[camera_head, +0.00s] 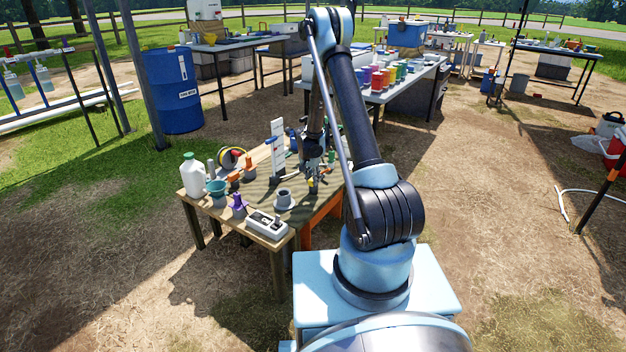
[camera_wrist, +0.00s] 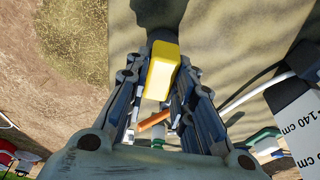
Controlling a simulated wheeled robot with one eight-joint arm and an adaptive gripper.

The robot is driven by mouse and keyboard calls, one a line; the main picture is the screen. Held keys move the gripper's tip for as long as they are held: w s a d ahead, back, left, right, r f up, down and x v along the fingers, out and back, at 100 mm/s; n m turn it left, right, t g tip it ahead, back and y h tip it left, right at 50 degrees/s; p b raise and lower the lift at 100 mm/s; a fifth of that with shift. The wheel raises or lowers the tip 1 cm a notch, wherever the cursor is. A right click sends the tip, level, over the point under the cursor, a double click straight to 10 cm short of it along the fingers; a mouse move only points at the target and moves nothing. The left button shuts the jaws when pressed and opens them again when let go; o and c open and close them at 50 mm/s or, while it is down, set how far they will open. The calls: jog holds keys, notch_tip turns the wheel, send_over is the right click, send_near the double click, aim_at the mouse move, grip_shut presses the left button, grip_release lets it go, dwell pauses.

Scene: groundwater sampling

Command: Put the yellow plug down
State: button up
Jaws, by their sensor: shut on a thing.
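The yellow plug (camera_wrist: 162,68) is a block-like yellow piece held between the two fingers of my gripper (camera_wrist: 158,92) in the wrist view. In the head view my gripper (camera_head: 313,168) points down above the right part of the wooden table (camera_head: 217,212), with a small bit of the yellow plug (camera_head: 311,184) showing at its tip. My gripper is shut on the plug. Whether the plug's lower end touches the tabletop, I cannot tell.
A grey cup-like socket (camera_head: 284,199) stands left of my gripper. A white measuring board (camera_head: 277,146) stands behind. A purple-topped piece (camera_head: 238,205), a teal cup (camera_head: 216,191), a white jug (camera_head: 193,175) and a grey meter (camera_head: 267,224) are further left and in front.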

jog(key=shift+f, duration=0.25)
jog(key=o, duration=0.9)
jog(key=shift+o, duration=0.2)
jog(key=shift+r, duration=0.1)
jog(key=shift+r, duration=0.7)
jog(key=v, duration=1.1)
jog(key=s+d+r+n, duration=0.2)
jog(key=s+d+r, duration=0.3)
jog(key=s+r, duration=0.65)
jog(key=s+d+r+n+y, duration=0.1)
jog(key=s+d+r+n, duration=0.15)
jog(key=s+r, duration=0.65)
jog(key=s+d+f+n, duration=0.1)
jog(key=s+d+f, duration=0.1)
jog(key=s, duration=1.1)
jog(key=s+d+f+n, duration=0.2)
jog(key=s+f, duration=0.1)
jog(key=s, duration=1)
jog(key=shift+y, duration=0.4)
